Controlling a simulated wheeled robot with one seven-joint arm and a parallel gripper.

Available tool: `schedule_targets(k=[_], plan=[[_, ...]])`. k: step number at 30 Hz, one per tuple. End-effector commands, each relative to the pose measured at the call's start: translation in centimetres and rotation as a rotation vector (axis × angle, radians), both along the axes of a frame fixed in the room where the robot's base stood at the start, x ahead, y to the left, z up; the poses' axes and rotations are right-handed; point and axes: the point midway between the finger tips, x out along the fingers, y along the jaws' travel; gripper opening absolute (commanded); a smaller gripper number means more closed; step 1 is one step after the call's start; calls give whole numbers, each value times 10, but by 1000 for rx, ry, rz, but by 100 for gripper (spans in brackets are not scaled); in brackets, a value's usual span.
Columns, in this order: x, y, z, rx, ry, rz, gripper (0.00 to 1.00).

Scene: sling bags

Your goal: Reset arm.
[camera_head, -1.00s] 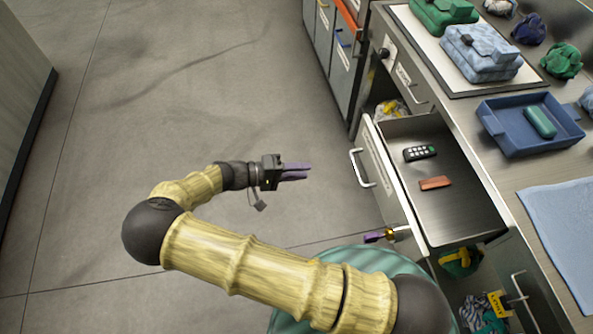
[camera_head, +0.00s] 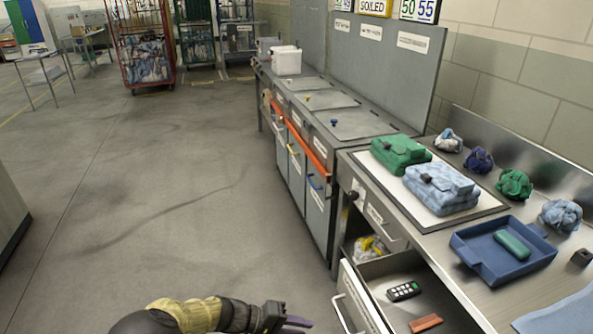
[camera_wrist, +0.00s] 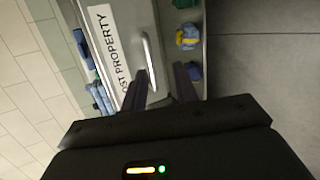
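My arm reaches in from the bottom edge of the head view, with only its wrist end showing. My gripper (camera_head: 300,322) is beside the open drawer (camera_head: 362,300), over the floor to the left of its front. In the wrist view my gripper (camera_wrist: 162,80) has two dark fingers spread apart with nothing between them. The drawer's handle (camera_wrist: 150,62) and its "LOST PROPERTY" label (camera_wrist: 112,55) show beyond the fingers. Contact with the handle is not visible.
The drawer holds a black remote (camera_head: 404,291) and a reddish-brown item (camera_head: 425,323). On the counter are a blue tray (camera_head: 478,262) with a green case (camera_head: 512,244), and folded green (camera_head: 400,152) and light-blue (camera_head: 440,188) bags. Open floor (camera_head: 150,200) lies left.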

Motion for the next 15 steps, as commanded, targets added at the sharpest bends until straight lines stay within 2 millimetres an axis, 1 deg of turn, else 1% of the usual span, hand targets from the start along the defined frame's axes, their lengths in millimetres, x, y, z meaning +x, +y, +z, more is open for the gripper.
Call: schedule_targets(k=[1,6,11,15], plan=[[-1,-13,3,65,37,-47,29],[-9,-41,11,274,130,-146,29],[-17,-60,24,472,174,-208,29],[-24,-75,41,640,175,-238,29]])
